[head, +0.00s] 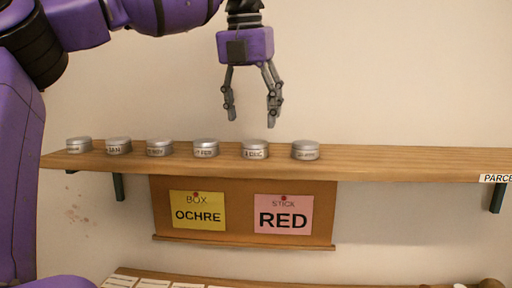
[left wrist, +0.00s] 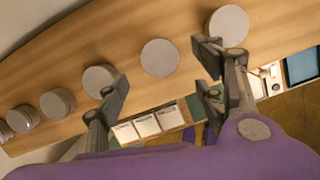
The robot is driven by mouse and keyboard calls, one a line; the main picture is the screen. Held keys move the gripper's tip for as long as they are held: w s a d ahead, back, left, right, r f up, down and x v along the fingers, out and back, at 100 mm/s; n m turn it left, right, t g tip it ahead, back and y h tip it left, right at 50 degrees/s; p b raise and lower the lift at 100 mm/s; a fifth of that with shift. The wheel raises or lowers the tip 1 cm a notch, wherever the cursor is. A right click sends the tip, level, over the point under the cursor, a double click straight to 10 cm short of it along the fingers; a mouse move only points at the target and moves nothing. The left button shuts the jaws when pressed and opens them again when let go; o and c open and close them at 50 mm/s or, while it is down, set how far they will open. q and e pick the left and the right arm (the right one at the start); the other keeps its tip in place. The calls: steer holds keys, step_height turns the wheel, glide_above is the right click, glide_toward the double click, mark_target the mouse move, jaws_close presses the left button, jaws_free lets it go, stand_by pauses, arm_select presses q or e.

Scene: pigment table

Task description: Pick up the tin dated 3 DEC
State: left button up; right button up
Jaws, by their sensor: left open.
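The tin dated 3 DEC (head: 255,150) is a small round silver tin with a pale label, standing upright on the wooden shelf (head: 400,160). It is second from the right in the row of tins. My left gripper (head: 250,120) points down above this tin, open and empty, with its fingertips a little above the lid and apart from it. In the left wrist view, the second tin from the right (left wrist: 159,57) shows in the gap between the open fingers (left wrist: 162,75); its label is hidden from above. My right gripper is in neither view.
Similar tins stand to the left, the nearest one (head: 206,148) a small gap away. Another tin (head: 305,150) stands to the right. The shelf is bare farther right, up to a PARCE label (head: 495,178). A board with OCHRE (head: 198,210) and RED (head: 283,214) notes hangs below.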

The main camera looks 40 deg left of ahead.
mark_target(253, 142)
arm_select(q)
steer(key=shift+f, duration=0.9)
steer(key=x, duration=0.5)
steer(key=shift+a+f+p, duration=0.1)
steer(key=shift+a+p, duration=0.2)
steer(key=shift+p, duration=0.05)
steer(key=shift+c, duration=0.5)
steer(key=c, duration=1.1)
